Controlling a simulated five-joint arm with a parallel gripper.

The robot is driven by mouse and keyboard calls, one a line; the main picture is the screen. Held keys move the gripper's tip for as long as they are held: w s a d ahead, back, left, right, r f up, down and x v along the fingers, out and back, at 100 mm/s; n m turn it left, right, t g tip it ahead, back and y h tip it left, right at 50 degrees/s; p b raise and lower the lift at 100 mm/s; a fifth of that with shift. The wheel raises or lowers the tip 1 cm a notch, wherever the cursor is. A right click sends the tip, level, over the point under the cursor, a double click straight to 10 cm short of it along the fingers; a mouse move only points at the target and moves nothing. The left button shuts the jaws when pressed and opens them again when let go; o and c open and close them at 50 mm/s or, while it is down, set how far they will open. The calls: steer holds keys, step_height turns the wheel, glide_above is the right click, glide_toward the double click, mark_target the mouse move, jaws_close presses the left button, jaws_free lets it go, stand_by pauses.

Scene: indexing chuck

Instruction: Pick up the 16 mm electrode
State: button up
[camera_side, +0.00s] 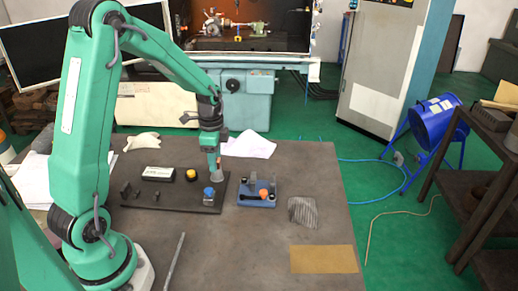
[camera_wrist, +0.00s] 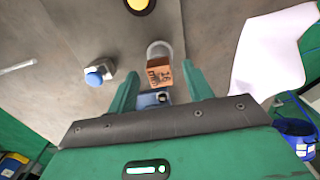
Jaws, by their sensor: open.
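A copper-coloured block (camera_wrist: 159,71) with dark markings, which looks like the electrode, shows between my fingers in the wrist view. The markings are too small to read surely. A pale grey round holder (camera_wrist: 160,48) shows just behind it. In the side view, a small copper-coloured piece (camera_side: 218,160) shows at my fingertips, above a grey round piece (camera_side: 216,177) on the black board. My gripper (camera_wrist: 160,70) is open, with one finger on each side of the block; it points down in the side view (camera_side: 213,155). I cannot tell whether either finger touches the block.
The black board (camera_side: 150,202) also carries a yellow button (camera_side: 191,175), a blue knob (camera_side: 209,192) and a black-and-white box (camera_side: 158,173). A blue fixture (camera_side: 246,198) with an orange knob (camera_side: 263,193) stands to the right. A striped block (camera_side: 303,212) lies farther right.

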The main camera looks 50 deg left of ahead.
stand_by(0.4)
jaws_close()
steer(key=shift+r, duration=0.15)
steer(key=shift+r, duration=0.55)
steer(key=r, duration=0.3)
steer(key=shift+d+r, duration=0.1)
steer(key=shift+d, duration=0.15)
steer(key=s+d+r, duration=0.2)
steer(key=d+r, duration=0.4)
steer(key=d, duration=0.5)
steer(key=shift+r, duration=0.25)
